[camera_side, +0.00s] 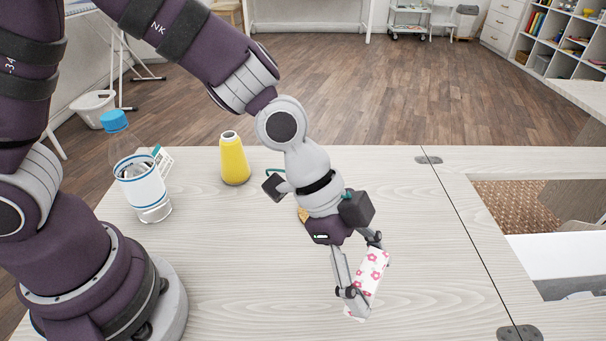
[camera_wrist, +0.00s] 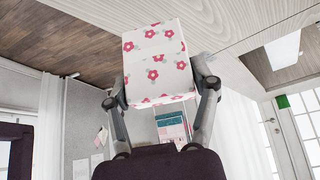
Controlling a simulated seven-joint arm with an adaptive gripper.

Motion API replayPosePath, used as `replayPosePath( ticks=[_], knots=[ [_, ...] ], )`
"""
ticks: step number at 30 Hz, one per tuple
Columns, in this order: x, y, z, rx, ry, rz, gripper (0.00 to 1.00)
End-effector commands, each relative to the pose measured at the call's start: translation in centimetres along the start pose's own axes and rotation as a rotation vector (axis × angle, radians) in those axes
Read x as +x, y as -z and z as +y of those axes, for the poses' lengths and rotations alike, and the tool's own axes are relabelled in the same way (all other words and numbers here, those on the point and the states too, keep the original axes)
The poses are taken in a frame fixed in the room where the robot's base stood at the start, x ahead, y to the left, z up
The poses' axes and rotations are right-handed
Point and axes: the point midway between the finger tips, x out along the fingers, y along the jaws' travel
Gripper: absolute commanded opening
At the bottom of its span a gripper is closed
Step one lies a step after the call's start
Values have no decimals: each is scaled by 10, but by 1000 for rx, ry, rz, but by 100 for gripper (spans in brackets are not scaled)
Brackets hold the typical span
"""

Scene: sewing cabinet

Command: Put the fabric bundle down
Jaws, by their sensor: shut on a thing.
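The fabric bundle (camera_side: 371,273) is white with pink flowers. My gripper (camera_side: 364,267) is shut on it over the front part of the table (camera_side: 250,285). The bundle is tilted, and its lower end is close to the tabletop; I cannot tell whether it touches. In the wrist view the bundle (camera_wrist: 157,62) sits between the two fingers of my gripper (camera_wrist: 160,88), which press on its sides. One finger hides part of the bundle in the side view.
A yellow thread cone (camera_side: 233,160) and a clear bottle with a blue cap (camera_side: 143,180) stand at the back left. On the right is a seam with hinges (camera_side: 428,160) and a recessed opening (camera_side: 520,215).

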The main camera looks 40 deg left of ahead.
Motion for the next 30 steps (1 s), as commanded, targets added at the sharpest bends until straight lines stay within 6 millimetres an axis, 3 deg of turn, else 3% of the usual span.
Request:
replayPosePath(
  ticks=[3, 9, 21, 30],
  knots=[
    [-14, -21, 18, 238, -159, 0, 39],
    [-33, -35, 46, 530, -346, 1, 39],
    [26, -76, 49, 554, -365, -1, 39],
    [30, -78, 48, 556, -359, -1, 39]
  ],
)
